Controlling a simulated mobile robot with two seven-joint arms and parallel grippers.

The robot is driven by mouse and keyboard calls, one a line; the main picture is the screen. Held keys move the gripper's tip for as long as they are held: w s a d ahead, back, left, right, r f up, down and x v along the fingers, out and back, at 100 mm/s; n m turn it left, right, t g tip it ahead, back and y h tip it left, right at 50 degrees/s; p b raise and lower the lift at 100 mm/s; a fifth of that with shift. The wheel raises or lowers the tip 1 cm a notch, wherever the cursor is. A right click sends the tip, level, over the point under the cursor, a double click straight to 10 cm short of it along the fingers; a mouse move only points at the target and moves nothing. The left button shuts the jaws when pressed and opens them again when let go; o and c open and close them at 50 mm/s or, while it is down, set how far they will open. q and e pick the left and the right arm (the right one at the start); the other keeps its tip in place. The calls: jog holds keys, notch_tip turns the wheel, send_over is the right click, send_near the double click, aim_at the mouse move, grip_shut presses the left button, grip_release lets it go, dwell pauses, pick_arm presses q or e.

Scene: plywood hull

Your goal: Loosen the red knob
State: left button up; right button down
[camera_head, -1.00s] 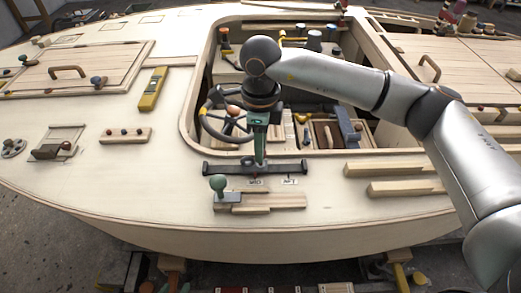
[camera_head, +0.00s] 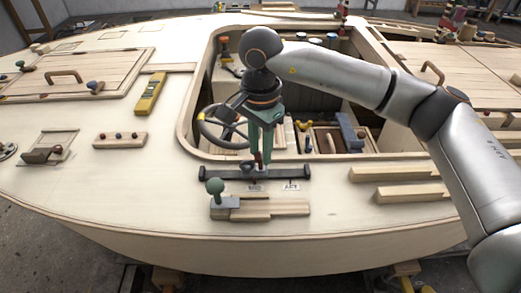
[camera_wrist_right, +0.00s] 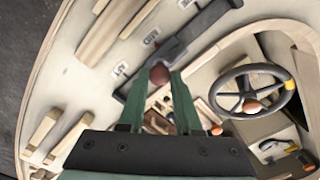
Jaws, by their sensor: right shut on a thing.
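The red knob (camera_wrist_right: 160,73) is a small round reddish-brown ball on a dark sliding rail (camera_head: 213,174) at the cockpit's near edge. In the head view the red knob (camera_head: 257,157) shows only in part between green fingers. My right gripper (camera_head: 261,160) points down over the rail, its fingers shut on the knob. In the right wrist view the tips of my right gripper (camera_wrist_right: 157,76) lie on either side of the knob. Labels reading MID (camera_head: 255,188) and AFT (camera_head: 291,187) lie beside the rail. My left gripper is not in view.
A steering wheel (camera_head: 203,126) is in the cockpit behind. Wooden strips (camera_head: 390,173) lie to the right.

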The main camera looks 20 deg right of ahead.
aim_at(260, 155)
jog(key=shift+s+f+n, duration=0.1)
jog(key=shift+f+n, duration=0.1)
jog(key=shift+n, duration=0.8)
jog(key=c, duration=0.6)
grip_release()
jog(key=shift+r, duration=0.1)
notch_tip(260, 155, up, 13)
jog(key=p, duration=0.1)
jog(key=shift+f, duration=0.2)
jog(key=shift+f, duration=0.1)
